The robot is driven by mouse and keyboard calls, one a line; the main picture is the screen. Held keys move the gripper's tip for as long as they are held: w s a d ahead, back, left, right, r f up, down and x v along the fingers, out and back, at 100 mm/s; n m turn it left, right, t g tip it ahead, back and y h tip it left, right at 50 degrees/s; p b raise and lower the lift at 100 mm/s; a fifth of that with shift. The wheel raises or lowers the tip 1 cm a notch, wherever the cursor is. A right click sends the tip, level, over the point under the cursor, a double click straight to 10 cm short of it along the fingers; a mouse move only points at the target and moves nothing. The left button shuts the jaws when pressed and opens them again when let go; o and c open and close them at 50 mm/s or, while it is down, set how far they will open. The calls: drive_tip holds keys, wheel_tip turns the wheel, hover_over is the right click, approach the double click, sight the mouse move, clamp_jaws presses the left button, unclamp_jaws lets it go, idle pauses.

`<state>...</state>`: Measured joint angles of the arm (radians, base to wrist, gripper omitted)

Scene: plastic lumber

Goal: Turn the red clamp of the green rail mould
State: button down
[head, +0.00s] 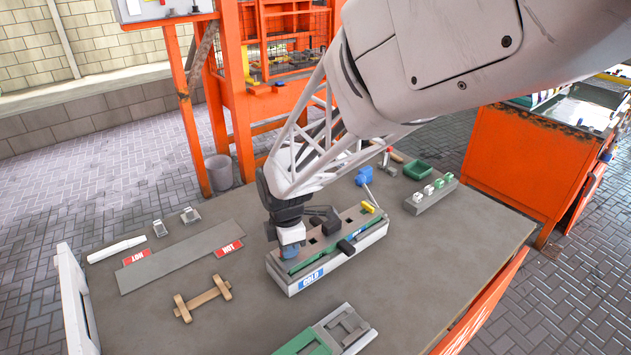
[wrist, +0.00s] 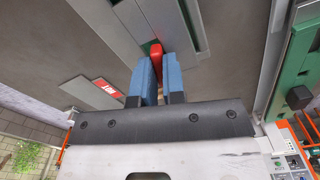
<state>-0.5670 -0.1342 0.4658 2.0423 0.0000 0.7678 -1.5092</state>
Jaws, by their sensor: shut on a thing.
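My gripper (head: 290,251) is at the left end of a long grey mould block (head: 345,252) with a green strip (head: 308,262) along its front top. In the wrist view, the two blue fingers (wrist: 158,85) are shut on the red clamp (wrist: 155,51), whose top shows between them. A grey surface with a green strip (wrist: 190,42) lies just beyond the clamp. In the head view my gripper hides the clamp, so its turn angle cannot be told there.
A grey plate (head: 185,258) and a wooden piece (head: 203,298) lie to the left. A green-grey mould (head: 330,335) is at the front. Free bench lies to the right.

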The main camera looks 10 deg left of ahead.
drive_tip(key=shift+n, duration=1.8)
drive_tip(key=c, duration=1.1)
unclamp_jaws()
drive_tip(key=shift+o, duration=0.2)
drive_tip(key=shift+r, duration=0.1)
drive_tip(key=shift+r, duration=3.4)
